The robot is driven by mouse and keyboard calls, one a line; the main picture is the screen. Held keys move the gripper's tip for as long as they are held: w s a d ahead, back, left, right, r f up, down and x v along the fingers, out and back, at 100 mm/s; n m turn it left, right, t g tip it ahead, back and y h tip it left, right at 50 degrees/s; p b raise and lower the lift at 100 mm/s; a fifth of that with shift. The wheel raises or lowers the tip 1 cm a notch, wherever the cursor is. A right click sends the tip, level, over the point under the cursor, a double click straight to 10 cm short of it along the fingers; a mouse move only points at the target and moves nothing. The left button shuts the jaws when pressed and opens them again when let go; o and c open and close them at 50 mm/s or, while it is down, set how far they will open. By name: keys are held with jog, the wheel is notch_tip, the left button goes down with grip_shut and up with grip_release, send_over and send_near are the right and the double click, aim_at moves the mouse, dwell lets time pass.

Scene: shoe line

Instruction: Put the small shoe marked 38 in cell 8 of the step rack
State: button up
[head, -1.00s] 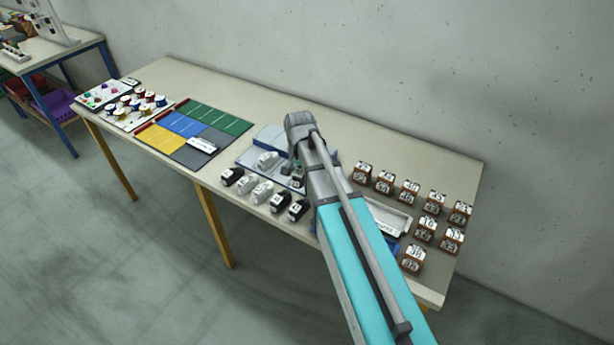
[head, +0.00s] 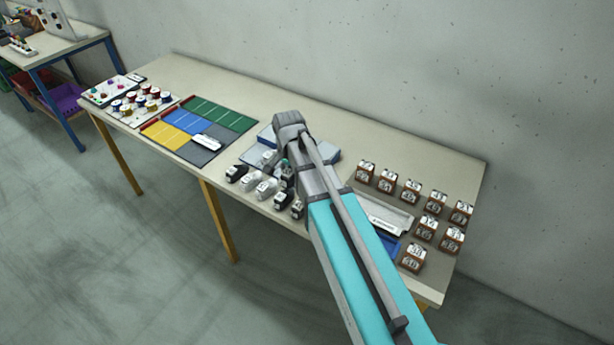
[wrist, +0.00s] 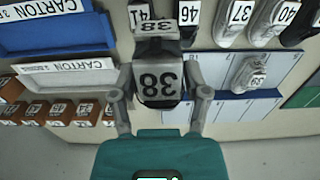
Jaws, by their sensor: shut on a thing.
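The small shoe marked 38 (wrist: 157,80) is grey and black, with its number upside down in the wrist view. My gripper (wrist: 160,92) is shut on it, one finger on each side. In the head view my gripper (head: 286,168) is over the front part of the step rack (head: 325,154), and my arm hides much of the rack and the held shoe. The pale blue step rack also shows in the wrist view (wrist: 210,72), right of the held shoe. A light shoe (wrist: 252,73) stands on it. I cannot make out which cell is 8.
Several numbered shoes (head: 265,188) stand in a row along the table's front edge. To the right are a grey tray (head: 400,218), a blue bin (head: 390,245) and several brown numbered boxes (head: 413,257). A coloured mat (head: 215,118) lies left of the rack.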

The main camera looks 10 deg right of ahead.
dwell(0.3)
jog(key=w+d+f+b, duration=0.2)
jog(key=w, duration=0.1)
jog(key=w+d+f+b, duration=0.2)
jog(key=w+f+b, duration=0.1)
jog(key=w, duration=0.1)
jog(key=w+d+f+b, duration=0.2)
jog(key=w+f+b, duration=0.1)
jog(key=shift+w+f, duration=0.1)
jog(key=shift+w, duration=0.2)
jog(key=shift+w+d+f+b, duration=0.35)
jog(key=shift+f+b, duration=0.05)
jog(key=shift+b, duration=0.15)
jog(key=shift+w+d+f+b, duration=0.15)
jog(key=shift+w+f+b, duration=0.2)
jog(key=shift+f+b, duration=1.65)
jog(key=shift+f, duration=0.15)
